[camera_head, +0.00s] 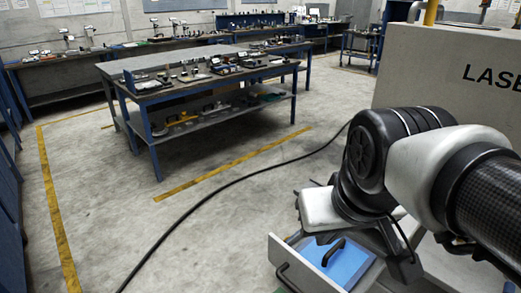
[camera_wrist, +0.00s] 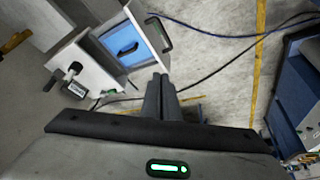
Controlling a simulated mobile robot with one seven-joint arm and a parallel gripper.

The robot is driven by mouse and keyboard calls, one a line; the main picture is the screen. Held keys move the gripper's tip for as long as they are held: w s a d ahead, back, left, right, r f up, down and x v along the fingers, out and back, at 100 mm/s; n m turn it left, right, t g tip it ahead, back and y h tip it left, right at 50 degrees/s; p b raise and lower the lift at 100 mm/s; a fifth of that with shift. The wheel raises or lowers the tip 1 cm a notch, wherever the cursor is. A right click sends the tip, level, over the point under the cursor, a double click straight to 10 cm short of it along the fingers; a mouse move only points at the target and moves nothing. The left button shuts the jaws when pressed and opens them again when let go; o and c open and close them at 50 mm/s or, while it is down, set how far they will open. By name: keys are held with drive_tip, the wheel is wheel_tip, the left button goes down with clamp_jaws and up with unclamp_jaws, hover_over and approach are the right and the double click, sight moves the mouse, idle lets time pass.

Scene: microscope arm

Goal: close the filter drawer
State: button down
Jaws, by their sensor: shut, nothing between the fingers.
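The filter drawer (camera_head: 302,264) is pulled out at the bottom of the head view, with a light front panel and a dark handle (camera_head: 283,269). Its inside shows a blue surface with a black handle-shaped piece on it. In the wrist view the drawer (camera_wrist: 151,39) stands open from a pale housing (camera_wrist: 97,68), its handle on the outer side. My gripper (camera_wrist: 160,76) is shut and empty. Its fingertips appear just below the drawer front in the wrist view; I cannot tell whether they touch it. In the head view my arm covers part of the drawer and its housing.
A large pale cabinet marked "LASE" (camera_head: 445,70) stands at the right behind my arm. A black cable (camera_head: 215,190) crosses the floor. A workbench (camera_head: 190,85) with small instruments stands further back.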

drive_tip(key=w+a+f+n+g+h+b, duration=0.25)
drive_tip(key=w+f+n+g, duration=0.2)
drive_tip(key=f, duration=0.45)
drive_tip(key=n+t+h+b, duration=0.3)
drive_tip(key=n+t+h, duration=0.85)
drive_tip(key=n, duration=0.95)
approach(281, 260)
drive_tip(key=shift+m+g, duration=0.25)
drive_tip(key=shift+g, duration=0.25)
drive_tip(key=b+x, duration=0.2)
drive_tip(key=x, duration=0.3)
drive_tip(key=shift+w+d+r, duration=0.1)
drive_tip(key=shift+w+d, duration=0.1)
drive_tip(key=shift+w, duration=0.25)
drive_tip(key=shift+w+d, duration=0.2)
drive_tip(key=shift+d, duration=0.05)
drive_tip(key=x, duration=1.3)
drive_tip(key=p+x, duration=0.1)
drive_tip(key=x, duration=1.2)
drive_tip(key=shift+s+r, duration=0.1)
drive_tip(key=shift+r, duration=0.15)
drive_tip(key=shift+d+r, duration=0.1)
